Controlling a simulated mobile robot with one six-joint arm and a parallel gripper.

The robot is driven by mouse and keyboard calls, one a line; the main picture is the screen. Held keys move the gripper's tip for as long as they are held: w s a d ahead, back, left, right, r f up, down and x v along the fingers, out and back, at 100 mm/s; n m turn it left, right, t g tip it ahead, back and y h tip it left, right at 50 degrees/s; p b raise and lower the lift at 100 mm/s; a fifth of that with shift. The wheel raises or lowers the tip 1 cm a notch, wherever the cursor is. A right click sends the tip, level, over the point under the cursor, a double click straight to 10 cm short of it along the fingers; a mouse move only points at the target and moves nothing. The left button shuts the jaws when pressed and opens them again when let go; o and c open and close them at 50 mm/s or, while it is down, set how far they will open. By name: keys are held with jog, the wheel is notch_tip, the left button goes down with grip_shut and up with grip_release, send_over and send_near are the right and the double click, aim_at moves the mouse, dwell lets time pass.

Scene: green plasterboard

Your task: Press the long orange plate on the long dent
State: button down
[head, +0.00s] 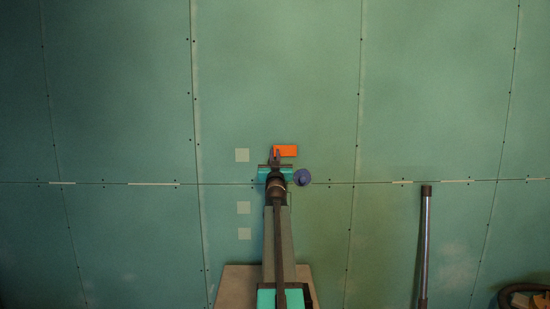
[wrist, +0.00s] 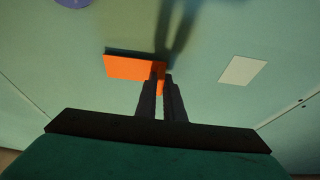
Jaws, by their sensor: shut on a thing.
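The long orange plate (head: 287,151) is in front of the green wall near the middle of the head view, with its long side level. My gripper (head: 275,153) is shut on its left end in that view. In the wrist view the plate (wrist: 130,67) reaches out to the left from the fingers of my gripper (wrist: 162,77). A dark shadow runs along the plate's upper edge there. Whether the plate touches the wall, I cannot tell. I cannot make out the long dent; the plate or my arm may hide it.
A pale square (head: 242,155) is on the wall left of the plate, and two more (head: 243,207) are lower down. A purple round thing (head: 302,177) is just below right of the plate. A metal pipe (head: 425,245) stands at right. The upper wall is clear.

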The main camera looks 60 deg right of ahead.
jog(key=shift+w+d, duration=0.1)
jog(key=shift+d, duration=0.05)
dwell(0.6)
jog(key=c, duration=1.8)
grip_release()
jog(key=b+v, duration=0.3)
jog(key=v, duration=1.1)
jog(key=shift+w, duration=0.15)
